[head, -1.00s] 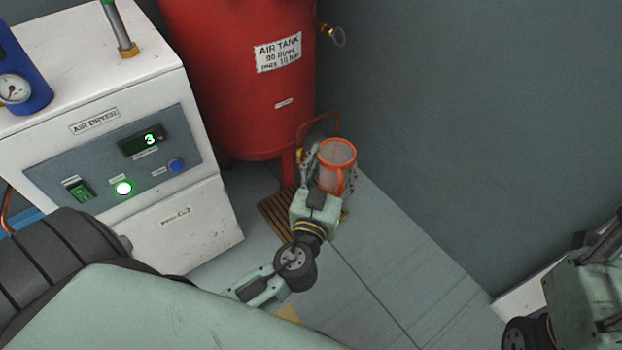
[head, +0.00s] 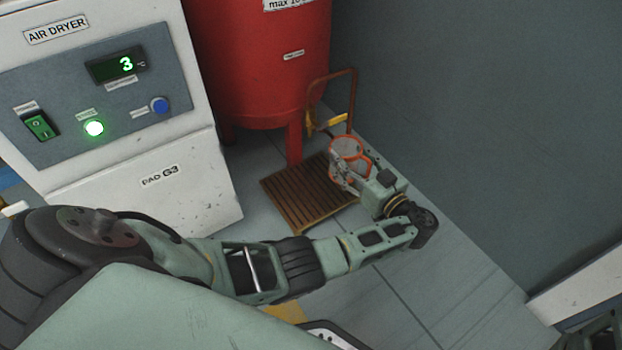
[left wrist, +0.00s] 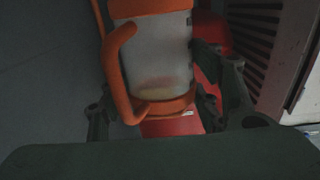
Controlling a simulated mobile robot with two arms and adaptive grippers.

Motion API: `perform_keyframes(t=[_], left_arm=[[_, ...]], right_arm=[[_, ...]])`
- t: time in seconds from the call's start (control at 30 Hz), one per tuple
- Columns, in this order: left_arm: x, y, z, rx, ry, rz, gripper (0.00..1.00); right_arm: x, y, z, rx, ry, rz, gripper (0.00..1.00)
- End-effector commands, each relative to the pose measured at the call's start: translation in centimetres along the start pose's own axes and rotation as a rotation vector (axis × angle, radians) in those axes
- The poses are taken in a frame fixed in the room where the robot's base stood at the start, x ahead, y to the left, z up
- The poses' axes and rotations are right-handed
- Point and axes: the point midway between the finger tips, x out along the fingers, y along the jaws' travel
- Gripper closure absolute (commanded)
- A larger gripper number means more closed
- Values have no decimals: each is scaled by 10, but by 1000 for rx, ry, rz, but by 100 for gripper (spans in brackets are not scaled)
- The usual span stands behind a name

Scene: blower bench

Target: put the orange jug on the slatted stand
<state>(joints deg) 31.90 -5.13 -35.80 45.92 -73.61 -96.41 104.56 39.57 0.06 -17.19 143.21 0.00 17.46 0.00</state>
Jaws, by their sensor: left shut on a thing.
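The orange jug (head: 349,147), with a clear body and an orange rim, is held in my left gripper (head: 350,172). My right gripper is not in view; only a bit of that arm shows at the lower right.
The red air tank (head: 262,75) stands behind the stand, with an orange pipe (head: 353,100) and a yellow-handled valve (head: 328,123) close to the jug. The white air dryer (head: 150,205) is to the left.

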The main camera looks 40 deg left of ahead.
Motion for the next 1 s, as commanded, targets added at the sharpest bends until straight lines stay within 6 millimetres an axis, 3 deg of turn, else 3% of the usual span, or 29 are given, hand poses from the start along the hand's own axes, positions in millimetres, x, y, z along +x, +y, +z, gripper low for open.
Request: perform_keyframes(t=[0.13, 0.53, 0.77, 1.0], left_arm=[[17, -8, 13, 4, 1, -15, 70], [96, -37, 63, 3, 2, -12, 70], [109, -42, 71, 2, -1, -9, 70], [108, -42, 102, 3, 0, -9, 70]], right_arm=[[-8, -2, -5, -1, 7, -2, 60], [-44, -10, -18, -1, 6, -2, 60], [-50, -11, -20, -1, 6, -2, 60], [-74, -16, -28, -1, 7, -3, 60]])
